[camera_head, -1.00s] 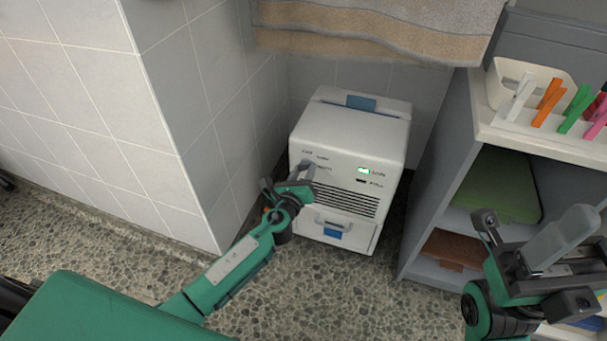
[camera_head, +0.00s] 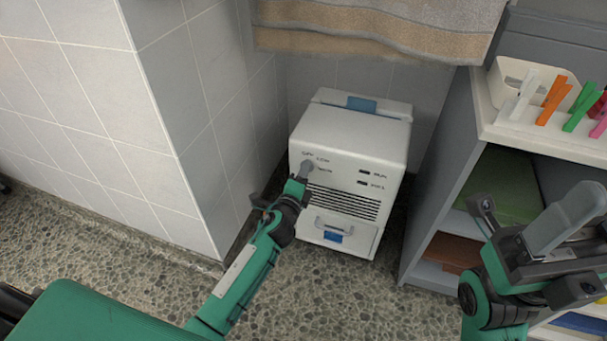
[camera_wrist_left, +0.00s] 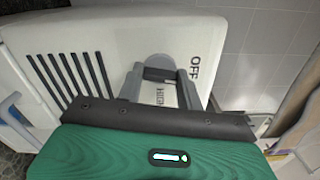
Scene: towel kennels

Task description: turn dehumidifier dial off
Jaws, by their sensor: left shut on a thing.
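The white dehumidifier (camera_head: 350,135) stands on the floor against the tiled wall. Its grey dial (camera_head: 307,165) is at the upper left of the front panel. In the left wrist view, the round dial (camera_wrist_left: 157,67) sits between my finger pads, with the labels OFF and HIGH beside it. My left gripper (camera_head: 302,176) is shut on the dial; the fingers partly hide it. Both small panel indicators (camera_head: 364,172) look dark.
A grey shelf unit (camera_head: 440,180) stands right of the dehumidifier, holding folded towels and, on top, a white basket (camera_head: 510,75) and coloured pegs. A striped towel (camera_head: 380,25) hangs above. The pebbled floor (camera_head: 120,260) at the left is clear.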

